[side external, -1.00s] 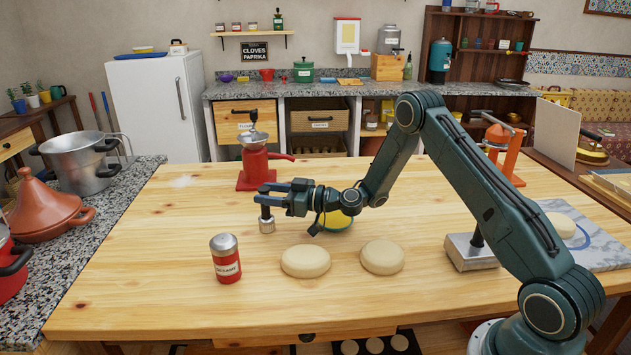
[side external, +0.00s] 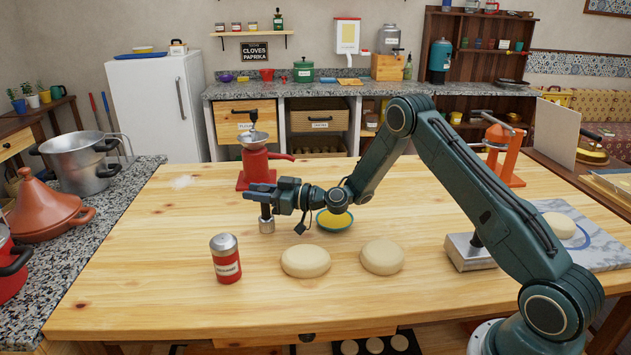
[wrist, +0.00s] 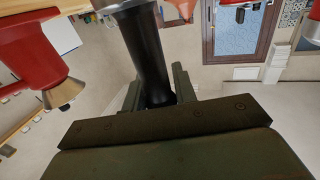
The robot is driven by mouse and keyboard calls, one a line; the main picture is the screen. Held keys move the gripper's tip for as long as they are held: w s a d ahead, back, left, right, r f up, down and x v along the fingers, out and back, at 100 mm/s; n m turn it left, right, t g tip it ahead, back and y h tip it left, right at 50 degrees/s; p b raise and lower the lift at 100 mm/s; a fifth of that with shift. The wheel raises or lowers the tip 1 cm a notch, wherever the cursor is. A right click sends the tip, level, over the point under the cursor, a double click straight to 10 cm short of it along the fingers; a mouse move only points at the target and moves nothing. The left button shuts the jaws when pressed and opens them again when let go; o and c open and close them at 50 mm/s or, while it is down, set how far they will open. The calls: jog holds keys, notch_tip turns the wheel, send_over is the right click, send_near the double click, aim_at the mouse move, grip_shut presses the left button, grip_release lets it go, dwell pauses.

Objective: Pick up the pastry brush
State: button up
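A tool with a black handle and a metal lower end, which I take for the pastry brush (side external: 266,226), stands upright on the wooden table at left of centre. Its bristles cannot be made out. My gripper (side external: 258,190) is level at the top of the handle, its two fingers one on each side. In the wrist view the black handle (wrist: 148,55) runs between my fingers (wrist: 157,88), very close to both. The fingers look spread around it, and no firm hold shows. The metal end still sits on the table.
A red grinder (side external: 256,168) stands behind the tool. A red-labelled can (side external: 226,262) is in front to the left. Two dough rounds (side external: 305,261) (side external: 382,257) lie to the right. A teal bowl with yellow contents (side external: 334,222) sits under my wrist.

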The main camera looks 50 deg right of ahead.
grip_shut()
jog(key=shift+r, duration=0.1)
notch_tip(320, 180, up, 20)
dwell(0.8)
dwell(0.4)
